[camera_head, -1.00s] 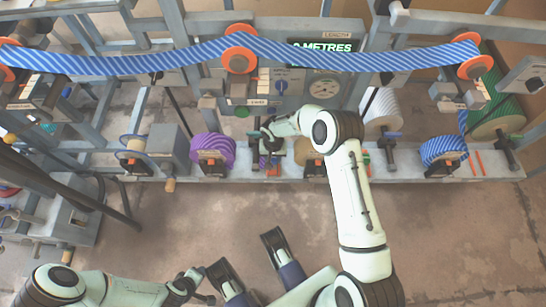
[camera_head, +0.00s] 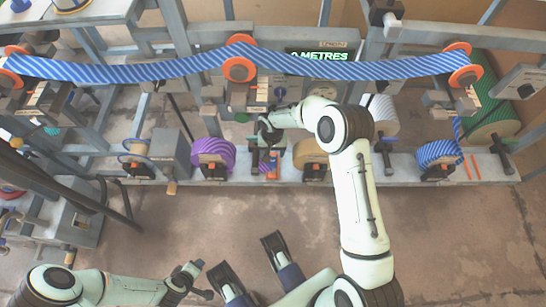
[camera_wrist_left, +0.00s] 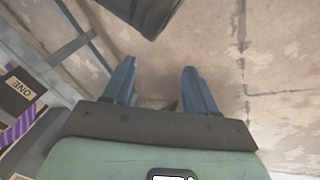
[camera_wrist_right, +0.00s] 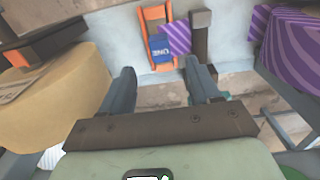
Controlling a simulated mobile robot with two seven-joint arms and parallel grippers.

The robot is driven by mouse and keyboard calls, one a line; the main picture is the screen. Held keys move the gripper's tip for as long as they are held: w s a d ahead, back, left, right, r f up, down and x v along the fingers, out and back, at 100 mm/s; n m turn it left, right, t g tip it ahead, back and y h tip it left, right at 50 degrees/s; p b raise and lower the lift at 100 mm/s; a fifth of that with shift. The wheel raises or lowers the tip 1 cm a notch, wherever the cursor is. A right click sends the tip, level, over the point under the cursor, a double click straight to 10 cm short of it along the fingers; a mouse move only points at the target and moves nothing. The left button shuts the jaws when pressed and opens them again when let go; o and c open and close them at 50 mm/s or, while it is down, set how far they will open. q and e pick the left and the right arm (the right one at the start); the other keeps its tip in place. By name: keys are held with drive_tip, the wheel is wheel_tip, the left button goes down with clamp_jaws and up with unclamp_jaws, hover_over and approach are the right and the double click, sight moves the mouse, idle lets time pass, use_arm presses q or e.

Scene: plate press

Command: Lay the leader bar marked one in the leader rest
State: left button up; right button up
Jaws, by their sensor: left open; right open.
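The leader bar marked ONE (camera_wrist_right: 160,48) is blue with a white label, and a purple striped strip (camera_wrist_right: 176,38) joins it. In the right wrist view it lies across an orange two-pronged holder (camera_wrist_right: 154,12), which appears to be the leader rest. In the head view this holder (camera_head: 274,166) shows small on the bench rail, beneath my right gripper. My right gripper (camera_wrist_right: 160,74) is open, with nothing between its fingers and the bar just ahead of the fingertips. My left gripper (camera_wrist_left: 157,84) is open and empty over the floor, far from the bar.
The purple ribbon roll (camera_head: 213,155) stands left of the holder and a tan roll (camera_head: 309,152) right of it. A blue striped roll (camera_head: 438,153) and orange strips (camera_head: 473,166) are farther right. A blue striped web (camera_head: 150,66) runs overhead. The floor in front is clear.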

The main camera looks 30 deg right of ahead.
sight(272, 162)
drive_tip(key=s+a+f+n+t+y, duration=0.1)
drive_tip(key=s+a+f+y, duration=0.1)
drive_tip(key=s+a+f, duration=0.3)
drive_tip(key=s+a+f+n+y, duration=0.1)
drive_tip(key=s+a+f, duration=0.1)
drive_tip(key=s+a, duration=0.35)
use_arm(q)
drive_tip(key=shift+s+d+r+p, duration=0.15)
drive_tip(key=shift+s+d+r, duration=0.05)
drive_tip(key=shift+s, duration=0.2)
drive_tip(key=shift+s+d+r+p, duration=0.15)
drive_tip(key=shift+s+d+r, duration=0.05)
drive_tip(key=shift+s, duration=0.15)
use_arm(e)
drive_tip(key=s+d+f+t, duration=0.1)
drive_tip(key=s+f, duration=0.1)
drive_tip(key=s, duration=1)
drive_tip(key=shift+d+f+t+h, duration=0.15)
drive_tip(key=shift+d+t+h, duration=0.15)
drive_tip(key=shift+h, duration=0.1)
